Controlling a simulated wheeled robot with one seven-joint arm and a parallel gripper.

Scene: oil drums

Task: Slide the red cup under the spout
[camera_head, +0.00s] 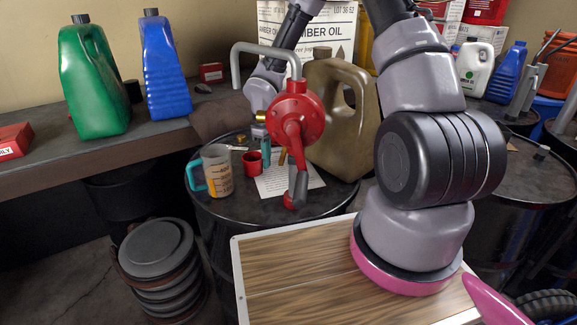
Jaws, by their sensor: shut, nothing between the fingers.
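The small red cup (252,163) stands upright on the black drum top (240,207), just right of a clear jug. A red hand pump (295,118) with a crank stands on the drum. Its grey spout (236,72) bends over to the left and its open end points down, high above the drum and a little left of the cup in the picture. My gripper (260,135) points down just behind the cup, left of the pump body. It is shut and empty; the pump and its brass fitting partly hide it. I cannot tell whether it touches the cup.
The clear jug (217,172) with a teal handle and amber contents stands close left of the cup. A paper sheet (290,181) lies right of it. A large olive can (340,125) stands behind the pump. Green (92,80) and blue (164,65) jugs stand on the left bench.

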